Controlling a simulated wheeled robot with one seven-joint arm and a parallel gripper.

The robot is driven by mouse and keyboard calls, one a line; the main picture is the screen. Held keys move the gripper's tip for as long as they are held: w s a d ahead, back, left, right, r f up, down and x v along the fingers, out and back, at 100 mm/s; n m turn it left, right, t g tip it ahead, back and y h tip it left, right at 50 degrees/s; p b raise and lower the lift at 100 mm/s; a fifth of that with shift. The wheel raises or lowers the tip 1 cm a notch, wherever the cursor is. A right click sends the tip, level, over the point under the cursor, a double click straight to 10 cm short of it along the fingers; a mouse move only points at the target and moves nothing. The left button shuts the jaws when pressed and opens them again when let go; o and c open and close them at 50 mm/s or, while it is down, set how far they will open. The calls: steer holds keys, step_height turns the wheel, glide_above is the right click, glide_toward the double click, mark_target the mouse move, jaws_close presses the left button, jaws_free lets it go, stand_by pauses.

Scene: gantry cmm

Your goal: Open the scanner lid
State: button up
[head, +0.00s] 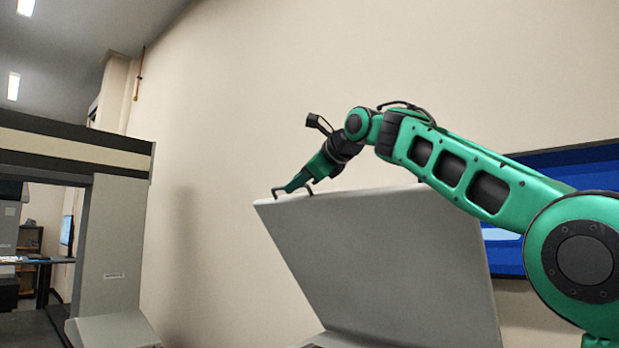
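The scanner lid (385,265) is a large flat grey panel in the head view. It stands raised and tilted, with its upper edge high and its lower end near the scanner body (335,340), of which only a sliver shows at the bottom. My green arm reaches in from the right, behind or over the lid's upper edge. My gripper (293,192) is at the lid's upper left corner. Its two dark fingertips are spread apart along the top edge and seem to touch or nearly touch it. Nothing shows between them.
A large grey gantry machine (110,245) with a dark and cream beam stands at the left. A blue screen (575,165) is on the right, partly behind my arm. A plain beige wall (230,110) fills the back. The space between gantry and lid looks clear.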

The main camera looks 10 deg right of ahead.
steer(key=v, duration=0.7)
steer(key=shift+s, duration=0.3)
steer(key=shift+d, duration=0.15)
